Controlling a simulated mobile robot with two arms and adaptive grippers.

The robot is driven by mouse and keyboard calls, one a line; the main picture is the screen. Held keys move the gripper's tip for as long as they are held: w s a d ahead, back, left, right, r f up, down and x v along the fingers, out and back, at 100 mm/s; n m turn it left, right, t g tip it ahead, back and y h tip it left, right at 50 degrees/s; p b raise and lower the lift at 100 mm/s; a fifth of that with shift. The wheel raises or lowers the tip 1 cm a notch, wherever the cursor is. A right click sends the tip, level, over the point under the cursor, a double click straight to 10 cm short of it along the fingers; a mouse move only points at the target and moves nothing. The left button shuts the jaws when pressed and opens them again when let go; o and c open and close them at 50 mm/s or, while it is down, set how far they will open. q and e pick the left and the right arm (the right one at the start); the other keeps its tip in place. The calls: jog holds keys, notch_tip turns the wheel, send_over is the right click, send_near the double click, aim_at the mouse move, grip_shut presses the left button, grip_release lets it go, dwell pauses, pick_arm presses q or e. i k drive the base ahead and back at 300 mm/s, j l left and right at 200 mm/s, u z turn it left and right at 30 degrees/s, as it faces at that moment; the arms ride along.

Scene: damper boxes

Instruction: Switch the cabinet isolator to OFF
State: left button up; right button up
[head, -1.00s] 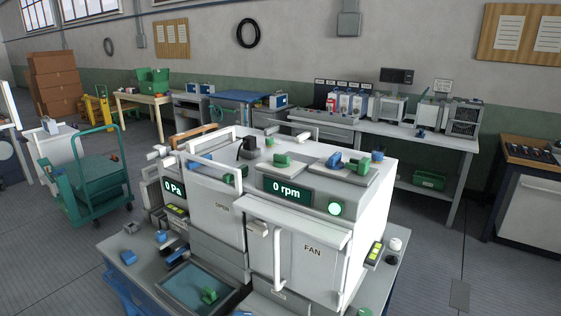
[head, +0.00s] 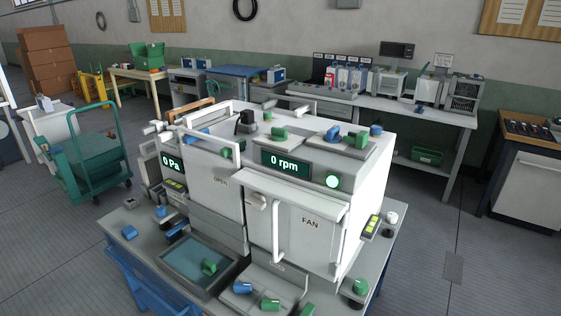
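A white cabinet marked FAN (head: 310,245) stands on a grey workbench. Its display (head: 285,163) reads 0 rpm, and a round lamp (head: 333,181) beside it glows green. A black knob-like part (head: 245,122) stands on top of the cabinet; it may be the isolator, but I read no ON or OFF mark on it. A small pale handle (head: 257,201) sits at the upper left of the FAN door. Neither of my grippers is in view.
A 0 Pa display (head: 172,164) is at the left. A green cart (head: 95,165) stands left. Open floor (head: 475,270) lies right.

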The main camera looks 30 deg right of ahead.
aim_at(332, 136)
jog(key=z, duration=1.25)
jog(key=i+j+z, duration=0.15)
jog(key=j, duration=0.3)
jog(key=j+z, duration=0.15)
jog(key=j, duration=0.25)
